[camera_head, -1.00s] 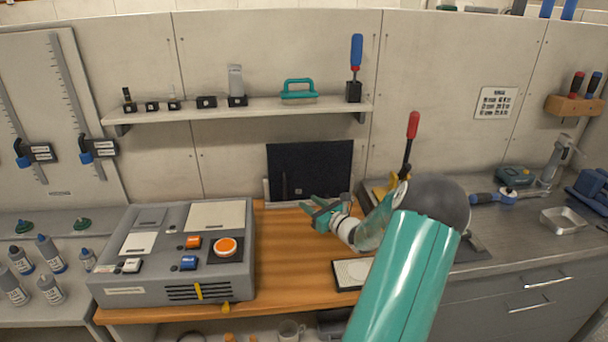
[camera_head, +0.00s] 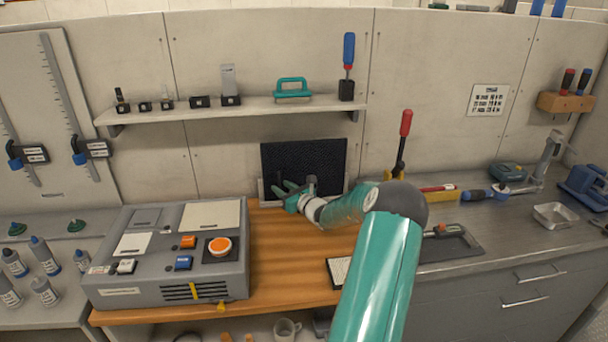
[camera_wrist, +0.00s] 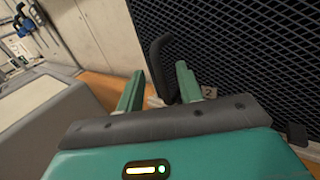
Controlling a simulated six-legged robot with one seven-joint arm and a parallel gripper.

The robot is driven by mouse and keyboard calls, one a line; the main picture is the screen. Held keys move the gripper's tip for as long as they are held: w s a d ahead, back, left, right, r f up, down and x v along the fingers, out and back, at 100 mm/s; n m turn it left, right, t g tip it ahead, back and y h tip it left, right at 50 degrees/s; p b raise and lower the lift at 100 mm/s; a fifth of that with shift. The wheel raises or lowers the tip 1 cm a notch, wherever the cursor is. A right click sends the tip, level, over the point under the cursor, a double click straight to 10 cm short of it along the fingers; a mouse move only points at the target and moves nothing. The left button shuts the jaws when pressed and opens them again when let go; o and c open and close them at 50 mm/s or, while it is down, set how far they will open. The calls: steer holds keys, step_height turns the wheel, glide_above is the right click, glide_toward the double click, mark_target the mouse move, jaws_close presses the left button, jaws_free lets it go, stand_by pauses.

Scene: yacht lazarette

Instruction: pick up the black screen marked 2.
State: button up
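The black screen (camera_head: 325,157) stands upright against the back wall at the far edge of the wooden worktop. In the wrist view, its dark mesh face (camera_wrist: 245,50) fills the right side, with a small tag marked 2 (camera_wrist: 209,92) low on it. A black upright handle (camera_wrist: 160,60) stands out at its left. My gripper (camera_head: 282,192) is at the screen's lower left, in front of it. In the wrist view, my gripper (camera_wrist: 158,88) is open, with the handle appearing between its two teal fingers. I cannot tell whether they touch it.
A grey control box (camera_head: 165,255) with orange and blue buttons stands on the left of the wooden worktop (camera_head: 285,255). A shelf (camera_head: 265,105) with small tools runs above the screen. A red-handled tool (camera_head: 404,135) stands to the right. A light-faced panel (camera_head: 340,270) lies near my arm.

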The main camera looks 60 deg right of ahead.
steer(key=shift+c, duration=0.3)
jaws_close()
stand_by(1.1)
